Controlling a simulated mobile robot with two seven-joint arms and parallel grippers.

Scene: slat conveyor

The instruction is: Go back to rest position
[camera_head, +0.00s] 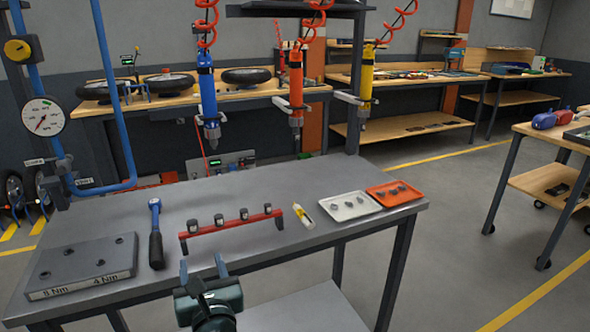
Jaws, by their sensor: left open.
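My left gripper (202,267) shows at the bottom of the head view, near the front edge of the grey workbench (300,170). Its two fingers stand apart with nothing visible between them. It is in front of a red rack (232,229) that carries several dark sockets. A torque wrench (155,235) with a blue head and black handle lies to the left of the rack. My right gripper is out of view.
A grey block marked 8 Nm and 4 Nm (82,266) lies at the left. A small white-and-yellow tube (303,216), a white tray (348,205) and an orange tray (394,193) lie right of the rack. Blue (207,95), red (296,85) and yellow (366,80) drivers hang above the back edge.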

